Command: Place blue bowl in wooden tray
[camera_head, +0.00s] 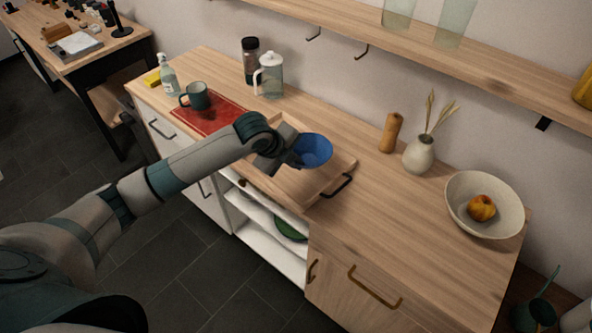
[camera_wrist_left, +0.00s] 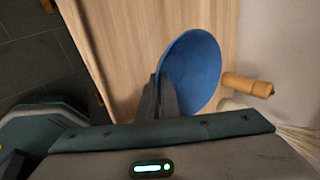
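The blue bowl (camera_head: 313,150) is at the end of my left arm, over the wooden tray (camera_head: 290,186) on the counter. My left gripper (camera_head: 288,150) is at the bowl's left side. In the left wrist view, the fingers of the left gripper (camera_wrist_left: 160,98) are close together on the rim of the bowl (camera_wrist_left: 196,70). The bowl's opening faces mostly up in the head view. The tray is pale wood with a black handle (camera_head: 337,186); the arm and bowl hide part of it. I cannot tell the exact gap under the bowl. My right gripper is not in view.
A red mat (camera_head: 208,117) with a dark mug (camera_head: 196,96) lies left of the tray. A glass pitcher (camera_head: 269,77) stands behind. A wooden mill (camera_head: 391,132), a vase (camera_head: 418,155) and a pale bowl with fruit (camera_head: 484,205) stand right. Counter right of the tray is clear.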

